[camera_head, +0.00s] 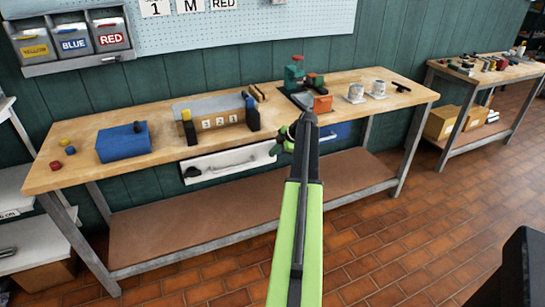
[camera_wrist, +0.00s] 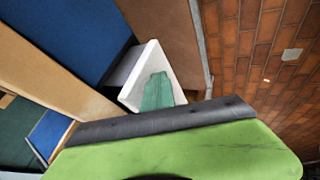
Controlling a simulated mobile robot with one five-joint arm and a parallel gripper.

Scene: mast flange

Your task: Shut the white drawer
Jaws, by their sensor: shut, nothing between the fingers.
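The white drawer (camera_head: 222,158) is under the front edge of the workbench, left of centre, with a light bar handle on its front. In the wrist view a white edge, likely the drawer (camera_wrist: 184,52), stands out beside the bench; how far it is open I cannot tell exactly. My green gripper (camera_head: 284,139) is shut and empty, near the right end of the white drawer. Whether it touches the drawer I cannot tell. In the wrist view a green tip (camera_wrist: 157,92) overlaps the white part.
A blue drawer (camera_head: 336,132) is to the right, partly behind my arm. A lower shelf (camera_head: 190,222) lies below. Open tiled floor is in front.

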